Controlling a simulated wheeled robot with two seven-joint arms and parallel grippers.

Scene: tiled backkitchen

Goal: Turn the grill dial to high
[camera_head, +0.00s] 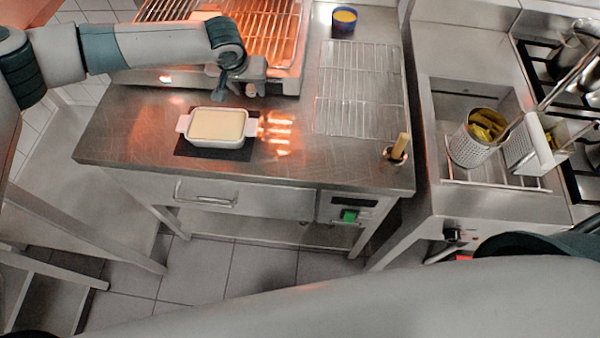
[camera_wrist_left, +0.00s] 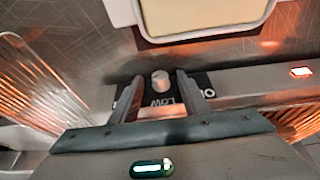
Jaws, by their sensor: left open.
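The grill (camera_head: 262,38) glows orange at the back of the steel counter. Its dial (camera_wrist_left: 160,80) is a small pale round knob on a dark label panel (camera_wrist_left: 200,84) in the left wrist view. The panel's upside-down lettering includes "LOW"; other marks are partly covered by the fingers. I cannot tell the dial's setting. My left gripper (camera_head: 250,90) is at the grill's front face and hides the dial in the head view. It is open, with one finger on either side of the dial in the left wrist view; contact cannot be told. My right gripper is out of view.
A white dish (camera_head: 217,127) with pale yellow contents sits on a dark mat just before the grill. A wire rack (camera_head: 357,88) and a blue bowl (camera_head: 344,19) stand to the right. A lit lamp (camera_wrist_left: 302,71) is on the grill front. The counter's front is mostly clear.

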